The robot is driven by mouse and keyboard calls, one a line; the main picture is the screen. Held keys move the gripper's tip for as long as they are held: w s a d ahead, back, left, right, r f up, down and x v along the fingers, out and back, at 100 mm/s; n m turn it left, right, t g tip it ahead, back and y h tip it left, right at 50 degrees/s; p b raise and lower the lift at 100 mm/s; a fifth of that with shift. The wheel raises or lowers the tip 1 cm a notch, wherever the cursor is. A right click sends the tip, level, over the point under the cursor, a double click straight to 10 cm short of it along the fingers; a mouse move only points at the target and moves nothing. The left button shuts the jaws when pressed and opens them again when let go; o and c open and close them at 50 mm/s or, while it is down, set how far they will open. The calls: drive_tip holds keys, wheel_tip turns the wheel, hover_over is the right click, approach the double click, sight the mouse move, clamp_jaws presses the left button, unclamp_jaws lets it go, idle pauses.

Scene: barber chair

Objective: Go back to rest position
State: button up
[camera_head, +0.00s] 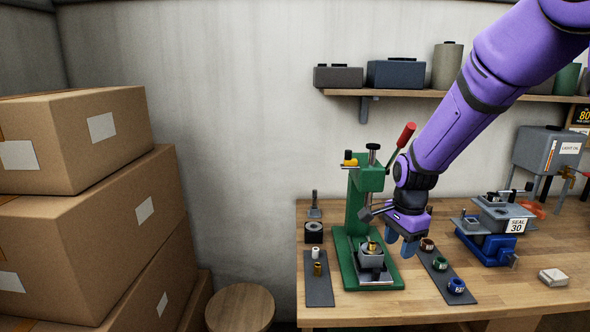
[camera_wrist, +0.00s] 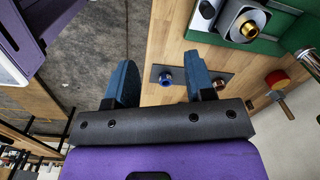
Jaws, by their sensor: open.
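My gripper (camera_head: 402,244) is purple with blue fingers and hangs above the workbench (camera_head: 520,290), just right of the green press (camera_head: 355,215). In the wrist view my gripper (camera_wrist: 160,88) has its two blue fingers spread apart with nothing held between them. A blue-rimmed ring (camera_wrist: 165,80) shows beyond the fingers in that view, lower down on a dark mat. The press has a red-handled lever (camera_head: 405,134) and a grey block with a brass part (camera_head: 371,248) on its base. Part of the press is hidden behind my gripper and arm.
A dark mat (camera_head: 441,278) right of the press holds several rings. Another mat (camera_head: 318,290) at left holds small brass and white parts. A blue fixture marked SEAL 30 (camera_head: 487,246) stands at right. Stacked boxes (camera_head: 75,140) fill the left; a stool (camera_head: 240,306) stands between.

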drive_tip(key=s+d+r+n+t, duration=0.1)
drive_tip(key=s+d+r+n, duration=0.15)
drive_tip(key=s+r, duration=0.45)
drive_tip(key=s+d+r+n+t, duration=0.1)
drive_tip(key=s+r+n, duration=0.35)
drive_tip(key=r, duration=0.35)
drive_tip(key=s+d+r+n+t, duration=0.1)
drive_tip(key=s+r+n, duration=0.1)
drive_tip(key=s, duration=0.6)
drive_tip(key=s+d+r+n+t, duration=0.1)
drive_tip(key=s+r+n, duration=0.2)
drive_tip(key=s, duration=0.5)
drive_tip(key=shift+s+d+n+t, duration=0.15)
drive_tip(key=shift+d+n+t, duration=0.2)
drive_tip(key=shift+n, duration=0.55)
drive_tip(key=shift+a, duration=0.1)
drive_tip(key=shift+c, duration=0.4)
